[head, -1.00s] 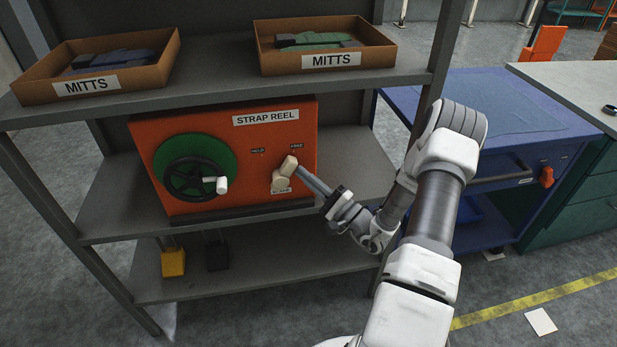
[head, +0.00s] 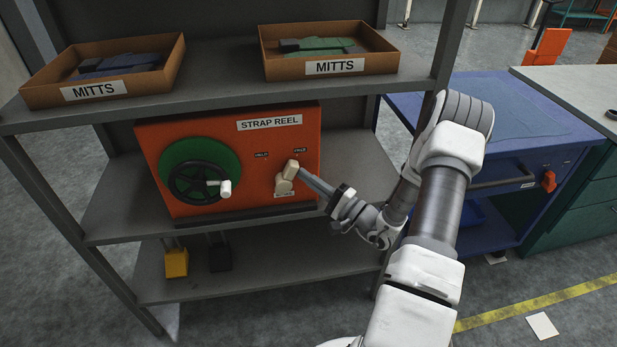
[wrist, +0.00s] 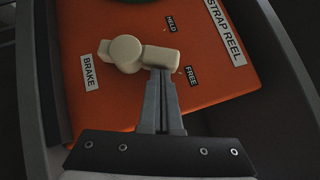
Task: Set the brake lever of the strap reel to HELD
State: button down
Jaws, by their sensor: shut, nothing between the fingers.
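The strap reel (head: 222,136) is an orange box on the middle shelf. Its cream brake lever (head: 290,170) sits at the right of the front, above the BRAKE label. The lever points up and slightly right, toward the FREE label (head: 300,151); the HELD label (head: 261,155) is to its left. In the wrist view the lever arm (wrist: 163,57) points close to the FREE label (wrist: 191,76), with HELD (wrist: 171,24) on the other side. My gripper (head: 304,172) is shut and empty, its tips (wrist: 160,74) at the FREE side of the lever arm, touching or nearly so.
A black handwheel (head: 198,182) on a green disc is at the reel's left. Two MITTS trays (head: 335,68) stand on the shelf above. The shelf's right post (head: 440,70) is close to my arm. A blue cart (head: 480,130) stands to the right.

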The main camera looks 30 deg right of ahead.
aim_at(289, 169)
jog(key=n+g, duration=0.1)
jog(key=a+r+n+g+p, duration=0.1)
jog(key=r+n+g+h, duration=0.1)
jog(key=shift+w+a+r+n, duration=0.15)
jog(key=shift+w+a+n, duration=0.1)
jog(key=shift+a+n, duration=0.15)
jog(key=shift+w+a+r+n+g+h+b, duration=0.15)
jog(key=shift+a+r+n+g+h+b, duration=0.15)
jog(key=shift+a+n+g+h+b, duration=0.4)
jog(key=shift+w+a+r+n+g+h+b, duration=0.1)
jog(key=shift+a+r+n+g+h+b, duration=0.05)
jog(key=shift+a+n+g+h+b, duration=0.4)
jog(key=shift+w+a+r+n+g+h+b, duration=0.1)
jog(key=shift+n+g+h+b, duration=0.15)
jog(key=shift+n+g+b, duration=0.35)
jog(key=shift+r, duration=0.1)
